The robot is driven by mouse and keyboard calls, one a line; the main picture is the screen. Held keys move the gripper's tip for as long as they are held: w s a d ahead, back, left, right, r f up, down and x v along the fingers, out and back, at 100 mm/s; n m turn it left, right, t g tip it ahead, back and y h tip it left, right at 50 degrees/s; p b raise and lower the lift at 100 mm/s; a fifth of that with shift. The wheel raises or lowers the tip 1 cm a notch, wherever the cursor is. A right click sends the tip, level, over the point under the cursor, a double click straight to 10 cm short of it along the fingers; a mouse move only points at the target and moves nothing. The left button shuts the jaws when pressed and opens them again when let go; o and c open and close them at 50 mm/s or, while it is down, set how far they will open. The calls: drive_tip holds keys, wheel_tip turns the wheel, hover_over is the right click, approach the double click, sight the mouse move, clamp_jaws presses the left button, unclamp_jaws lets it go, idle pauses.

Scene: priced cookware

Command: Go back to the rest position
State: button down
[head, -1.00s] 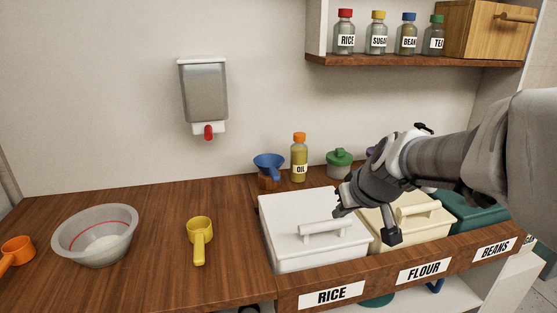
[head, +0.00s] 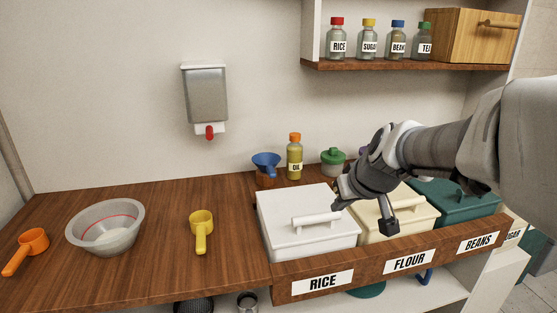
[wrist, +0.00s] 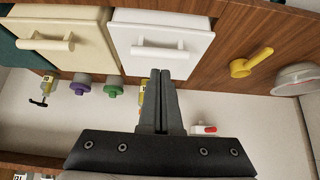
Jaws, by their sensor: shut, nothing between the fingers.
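My gripper (head: 362,212) is in the head view, above the bins between the white rice bin (head: 305,240) and the cream flour bin (head: 398,222). In the wrist view my gripper (wrist: 160,75) is shut and empty, its two fingers together. There the fingertips overlap the near edge of the white bin lid (wrist: 190,45) in the picture. I cannot tell the exact height above the lids. Both lids are on their bins.
A teal beans bin (head: 455,205) stands at the right. A yellow scoop (head: 202,230), a bowl (head: 105,240) and an orange scoop (head: 30,245) lie on the counter. An oil bottle (head: 294,160) and blue funnel (head: 266,163) stand behind. A shelf (head: 400,66) with jars hangs above.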

drive_tip(key=s+m+g+h, duration=0.1)
drive_tip(key=s+m+g, duration=0.1)
drive_tip(key=s, duration=2)
wheel_tip(320, 180, up, 15)
drive_tip(key=p, duration=1.5)
drive_tip(key=shift+s+a+p, duration=0.15)
drive_tip(key=shift+a+p, duration=0.15)
drive_tip(key=shift+r, duration=0.1)
